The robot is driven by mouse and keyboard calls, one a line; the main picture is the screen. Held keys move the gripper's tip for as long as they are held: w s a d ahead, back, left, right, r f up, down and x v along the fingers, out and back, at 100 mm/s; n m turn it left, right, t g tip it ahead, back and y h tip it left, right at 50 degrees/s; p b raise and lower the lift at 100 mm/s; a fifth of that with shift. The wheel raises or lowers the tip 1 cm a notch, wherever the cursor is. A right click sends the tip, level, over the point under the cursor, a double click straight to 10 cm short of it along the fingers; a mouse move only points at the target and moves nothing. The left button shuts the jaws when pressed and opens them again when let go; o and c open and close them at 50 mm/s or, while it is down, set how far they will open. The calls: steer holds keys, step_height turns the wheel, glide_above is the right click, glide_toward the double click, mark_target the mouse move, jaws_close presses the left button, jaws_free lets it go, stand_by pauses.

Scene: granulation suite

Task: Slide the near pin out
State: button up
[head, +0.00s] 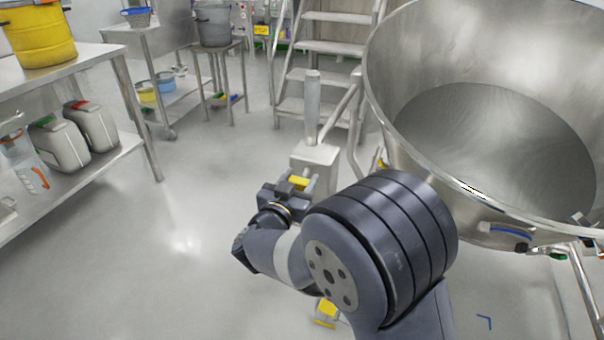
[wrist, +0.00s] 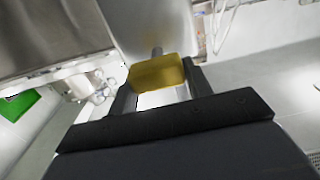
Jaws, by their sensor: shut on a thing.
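The near pin has a yellow block-shaped head (head: 299,182) at the metal post (head: 314,158) beside the large steel bowl. In the wrist view the yellow head (wrist: 157,73) sits between the two dark fingers of my gripper (wrist: 160,86), which is shut on it. In the head view my gripper (head: 290,192) is partly covered by my own wrist.
The large steel bowl (head: 400,110) stands close on the right of my arm. Steel steps (head: 325,45) are behind the post. Another yellow part (head: 326,312) shows low down below my arm. A steel bench (head: 75,75) stands at left, with open floor between.

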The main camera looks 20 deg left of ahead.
steer(key=o, duration=1.4)
steer(key=shift+s, duration=0.2)
steer(key=s, duration=0.3)
steer(key=s+p, duration=0.1)
steer(key=s, duration=0.6)
steer(key=shift+s+a+p, duration=0.4)
steer(key=shift+w, duration=0.1)
steer(key=w+b, duration=0.1)
steer(key=w, duration=0.7)
steer(key=w+d+b, duration=0.1)
steer(key=w, duration=0.3)
steer(key=shift+f+b, duration=0.15)
steer(key=shift+b, duration=0.15)
steer(key=shift+w, duration=0.65)
